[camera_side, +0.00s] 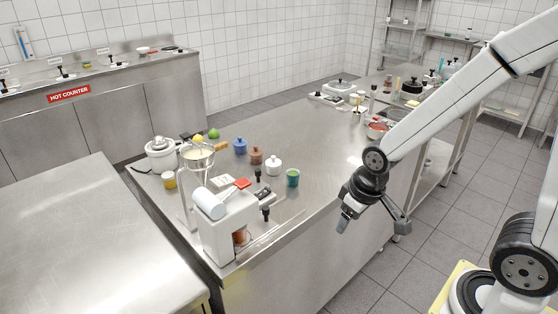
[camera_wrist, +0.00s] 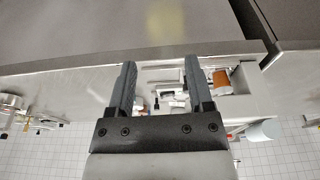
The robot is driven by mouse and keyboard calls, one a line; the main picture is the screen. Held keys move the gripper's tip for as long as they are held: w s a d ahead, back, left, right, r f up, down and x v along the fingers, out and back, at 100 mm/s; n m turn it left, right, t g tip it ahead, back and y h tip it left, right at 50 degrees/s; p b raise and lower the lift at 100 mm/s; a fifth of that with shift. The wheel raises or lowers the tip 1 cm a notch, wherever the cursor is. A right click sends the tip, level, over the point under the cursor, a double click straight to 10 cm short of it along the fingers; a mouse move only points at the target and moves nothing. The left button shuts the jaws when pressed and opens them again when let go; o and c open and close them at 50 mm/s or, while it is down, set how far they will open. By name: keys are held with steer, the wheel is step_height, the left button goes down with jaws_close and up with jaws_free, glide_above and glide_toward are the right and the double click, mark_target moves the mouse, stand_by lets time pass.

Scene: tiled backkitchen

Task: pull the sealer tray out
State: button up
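The sealer (camera_side: 222,228) is a white machine with a white roll on top, standing at the near end of the steel counter. A brown-orange item (camera_side: 240,237) shows in its lower opening; I cannot clearly make out the tray's edge or handle. In the wrist view, the sealer (camera_wrist: 245,90) is right of my fingers, with the orange-brown item (camera_wrist: 220,80) at its opening. My gripper (camera_side: 373,224) is open and empty, apart from the sealer, to its right and beyond the counter's long edge. Its spread fingers also show in the wrist view (camera_wrist: 160,68).
On the steel counter (camera_side: 318,150) stand a green cup (camera_side: 293,178), several lidded pots, a mixer-like stand with a bowl (camera_side: 197,157) and a black device (camera_side: 257,193) near the sealer. Floor space beside the counter, under my gripper, is free.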

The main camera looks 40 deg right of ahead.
steer(key=w+a+r+n+g, duration=0.15)
steer(key=w+n, duration=0.25)
steer(key=w, duration=0.8)
steer(key=n+g, duration=0.1)
steer(key=n, duration=0.4)
glide_above(266, 207)
steer(key=shift+a+f, duration=0.1)
steer(key=shift+f, duration=0.5)
steer(key=shift+f, duration=3.9)
jaws_close()
